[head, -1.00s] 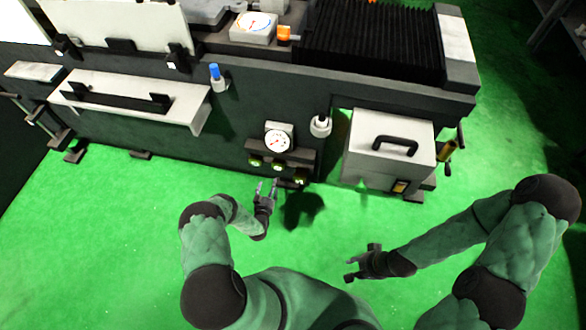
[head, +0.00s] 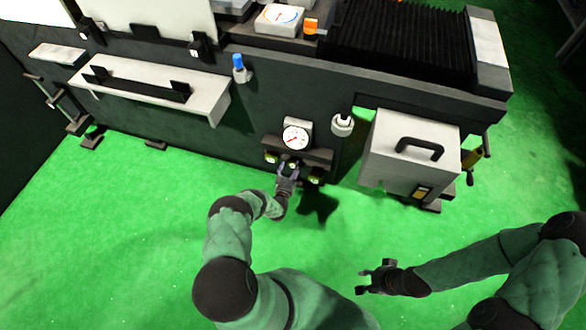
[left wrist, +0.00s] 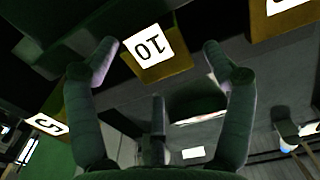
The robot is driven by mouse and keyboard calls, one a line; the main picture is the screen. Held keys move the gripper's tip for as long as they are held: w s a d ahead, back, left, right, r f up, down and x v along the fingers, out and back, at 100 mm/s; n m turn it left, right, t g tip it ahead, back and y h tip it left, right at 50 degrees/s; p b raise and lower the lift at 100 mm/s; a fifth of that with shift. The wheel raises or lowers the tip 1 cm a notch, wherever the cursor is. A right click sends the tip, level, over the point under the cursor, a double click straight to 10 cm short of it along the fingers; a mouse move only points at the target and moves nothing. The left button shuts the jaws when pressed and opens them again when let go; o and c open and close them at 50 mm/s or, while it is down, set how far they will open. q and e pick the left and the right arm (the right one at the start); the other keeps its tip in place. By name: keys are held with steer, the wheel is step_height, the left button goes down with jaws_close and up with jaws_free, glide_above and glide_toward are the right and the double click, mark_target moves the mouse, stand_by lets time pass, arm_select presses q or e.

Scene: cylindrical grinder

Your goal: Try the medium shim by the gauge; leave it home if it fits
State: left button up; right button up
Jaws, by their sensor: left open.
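The shims are yellow blocks on a dark ledge (head: 326,155) low on the machine front, below a round white dial gauge (head: 296,137). The middle shim (left wrist: 154,53) carries a white label with an upside-down 10 in the left wrist view. A block labelled 5 (left wrist: 46,124) is at the left there, and another labelled block (left wrist: 285,15) is at the upper right, its number cut off. My left gripper (head: 287,170) is open, its fingertips on either side of the 10 block; I cannot tell whether they touch it. My right gripper (head: 364,280) appears open and empty over the floor.
A white box with a black handle (head: 410,150) stands right of the ledge. A white knob (head: 342,125) and a blue-topped part (head: 238,68) stick out from the machine front. A long tray with a black bar (head: 150,90) is to the left. The green floor (head: 130,230) is clear.

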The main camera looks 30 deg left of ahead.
arm_select(q)
steer(key=shift+w+a, duration=0.15)
steer(key=shift+w, duration=0.4)
